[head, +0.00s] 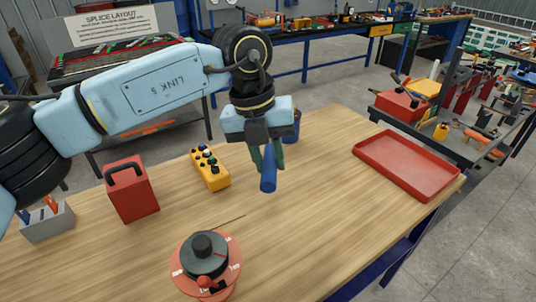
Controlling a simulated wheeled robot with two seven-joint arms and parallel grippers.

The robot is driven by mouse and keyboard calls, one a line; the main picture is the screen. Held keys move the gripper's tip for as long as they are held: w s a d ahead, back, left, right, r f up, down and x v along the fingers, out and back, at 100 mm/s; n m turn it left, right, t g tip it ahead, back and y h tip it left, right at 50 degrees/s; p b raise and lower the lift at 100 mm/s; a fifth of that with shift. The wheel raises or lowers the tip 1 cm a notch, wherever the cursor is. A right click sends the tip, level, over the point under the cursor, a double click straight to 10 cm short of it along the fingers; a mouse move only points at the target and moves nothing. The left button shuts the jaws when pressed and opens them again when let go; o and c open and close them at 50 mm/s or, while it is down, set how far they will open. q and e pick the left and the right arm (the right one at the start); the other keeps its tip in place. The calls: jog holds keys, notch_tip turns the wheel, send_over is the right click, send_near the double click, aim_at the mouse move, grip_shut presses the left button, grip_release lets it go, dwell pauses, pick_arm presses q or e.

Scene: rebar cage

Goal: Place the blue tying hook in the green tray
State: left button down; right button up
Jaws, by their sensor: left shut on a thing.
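My left gripper (267,158) hangs over the middle of the wooden table, fingers pointing down. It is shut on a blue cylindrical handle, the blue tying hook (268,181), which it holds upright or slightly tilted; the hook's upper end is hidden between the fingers. I cannot tell for sure whether the hook is clear of the tabletop. The tray on the table is red (408,166), empty, at the right edge. I see no green tray on this table. My right gripper is not in view.
A yellow control box (209,169), a red box with a black handle (131,190) and a grey holder with tools (48,224) stand left. A red and black reel (206,262) is in front. A blue object (296,127) is partly hidden behind my gripper. The wood before the red tray is clear.

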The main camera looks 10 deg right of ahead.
pick_arm(q)
jog(key=shift+w+a+f+m, duration=0.15)
jog(key=shift+a+f+m, duration=0.05)
jog(key=shift+a+m, duration=0.3)
jog(key=s+a+f+m+y, duration=0.1)
jog(key=a+f+m, duration=0.2)
jog(key=a+m, duration=0.6)
jog(key=s+a+f+m+y, duration=0.1)
jog(key=a+f+m+y, duration=0.1)
jog(key=a+m, duration=0.7)
jog(key=s+a+f+m+y, duration=0.1)
jog(key=a+f+m, duration=0.3)
jog(key=a+m, duration=0.5)
jog(key=shift+f+m+t+y, duration=0.3)
jog(key=shift+m+y, duration=0.1)
jog(key=shift+m, duration=2.2)
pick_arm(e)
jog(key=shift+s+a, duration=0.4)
